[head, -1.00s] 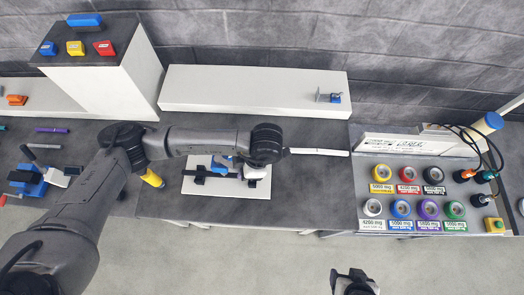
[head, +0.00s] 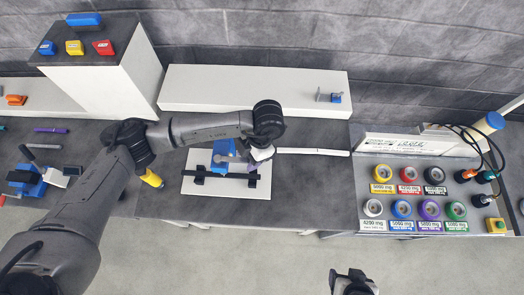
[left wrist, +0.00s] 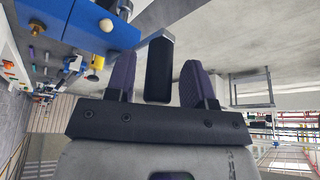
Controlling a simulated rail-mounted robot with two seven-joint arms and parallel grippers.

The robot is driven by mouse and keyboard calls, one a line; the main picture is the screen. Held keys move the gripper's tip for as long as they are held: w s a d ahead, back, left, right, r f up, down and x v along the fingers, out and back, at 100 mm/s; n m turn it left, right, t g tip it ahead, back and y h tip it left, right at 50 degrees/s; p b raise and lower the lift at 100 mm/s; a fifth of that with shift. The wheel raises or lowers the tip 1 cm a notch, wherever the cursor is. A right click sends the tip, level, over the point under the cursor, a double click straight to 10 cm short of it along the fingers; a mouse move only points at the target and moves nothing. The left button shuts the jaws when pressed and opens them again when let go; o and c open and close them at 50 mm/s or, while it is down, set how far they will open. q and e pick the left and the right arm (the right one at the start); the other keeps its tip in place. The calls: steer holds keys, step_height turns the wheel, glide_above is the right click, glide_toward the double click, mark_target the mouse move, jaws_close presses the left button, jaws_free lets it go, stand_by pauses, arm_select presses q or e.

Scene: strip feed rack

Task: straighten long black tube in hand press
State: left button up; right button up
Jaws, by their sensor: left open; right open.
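The long black tube (head: 225,176) lies across black supports on the white base plate (head: 225,191) of the hand press, under its blue body (head: 223,152). The press's blue body (left wrist: 85,22) shows at upper left there. My right gripper (head: 351,274) is open and empty low in the head view, away from the table.
A white shelf (head: 250,90) stands behind the press. A white strip (head: 312,151) lies to its right. A rack of coloured, labelled rings (head: 415,205) is further right. A blue vise-like tool (head: 28,181) and a purple tube (head: 51,130) lie at left.

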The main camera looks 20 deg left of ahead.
arm_select(q)
steer(key=p+v, duration=0.2)
steer(key=v, duration=0.3)
steer(key=shift+w+d+r, duration=0.1)
steer(key=shift+w+r, duration=0.05)
steer(key=shift+r, duration=0.2)
stand_by(0.5)
